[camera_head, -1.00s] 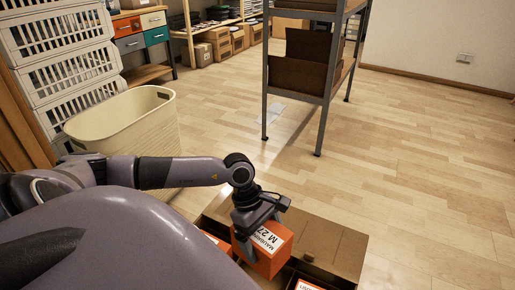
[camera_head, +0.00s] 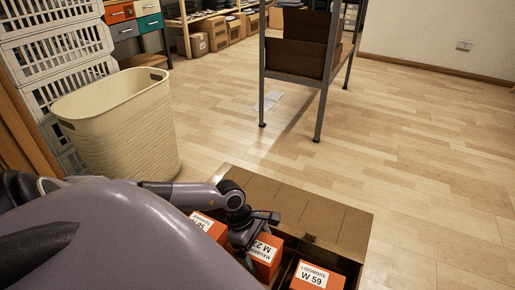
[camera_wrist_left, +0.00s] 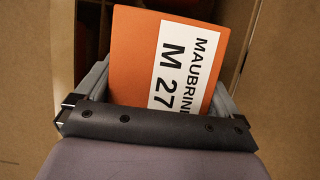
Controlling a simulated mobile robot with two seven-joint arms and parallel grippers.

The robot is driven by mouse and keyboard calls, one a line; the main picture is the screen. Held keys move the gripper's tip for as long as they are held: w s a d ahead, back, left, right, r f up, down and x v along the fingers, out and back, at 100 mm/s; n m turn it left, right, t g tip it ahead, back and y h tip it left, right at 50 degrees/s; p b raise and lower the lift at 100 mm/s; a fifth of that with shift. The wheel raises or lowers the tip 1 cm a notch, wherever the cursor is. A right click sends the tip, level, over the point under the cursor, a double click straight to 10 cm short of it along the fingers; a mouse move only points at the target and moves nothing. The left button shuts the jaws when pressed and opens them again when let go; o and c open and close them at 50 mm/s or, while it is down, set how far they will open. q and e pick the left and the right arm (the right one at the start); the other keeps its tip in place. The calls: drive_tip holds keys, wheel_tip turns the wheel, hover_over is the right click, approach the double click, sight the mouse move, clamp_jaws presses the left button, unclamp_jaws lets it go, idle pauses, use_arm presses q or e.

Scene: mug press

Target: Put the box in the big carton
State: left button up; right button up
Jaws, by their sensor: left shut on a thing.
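An orange box (camera_head: 266,262) with a white label reading "MAUBRIN… M 27" is between the fingers of my left gripper (camera_head: 252,236). The box also fills the middle of the left wrist view (camera_wrist_left: 140,62), a grey finger on each side of it. My left gripper is shut on this box. The big brown carton (camera_head: 338,226) stands open at the bottom of the head view, and the held box is inside its opening, low between the walls. Whether the box touches the carton floor is hidden. My right gripper is not in view.
Inside the carton are other orange boxes: one labelled W 59 (camera_head: 318,277) to the right, another (camera_head: 209,226) to the left. A cream laundry basket (camera_head: 120,120) stands at left beside stacked white crates (camera_head: 55,45). A metal shelf (camera_head: 300,60) stands behind. The floor at right is clear.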

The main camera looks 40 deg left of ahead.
use_arm(q)
drive_tip(key=shift+f, duration=0.6)
wheel_tip(320, 180, down, 4)
drive_tip(key=shift+b, duration=0.95)
drive_tip(key=shift+r, duration=0.1)
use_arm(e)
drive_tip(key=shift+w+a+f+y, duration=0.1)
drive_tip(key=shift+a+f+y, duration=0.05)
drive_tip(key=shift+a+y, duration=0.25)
use_arm(q)
drive_tip(key=o, duration=1)
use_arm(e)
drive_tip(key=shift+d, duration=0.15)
use_arm(q)
drive_tip(key=shift+r, duration=0.15)
drive_tip(key=p+v, duration=0.4)
drive_tip(key=v, duration=0.7)
drive_tip(key=shift+a+r, duration=0.2)
drive_tip(key=shift+r, duration=0.1)
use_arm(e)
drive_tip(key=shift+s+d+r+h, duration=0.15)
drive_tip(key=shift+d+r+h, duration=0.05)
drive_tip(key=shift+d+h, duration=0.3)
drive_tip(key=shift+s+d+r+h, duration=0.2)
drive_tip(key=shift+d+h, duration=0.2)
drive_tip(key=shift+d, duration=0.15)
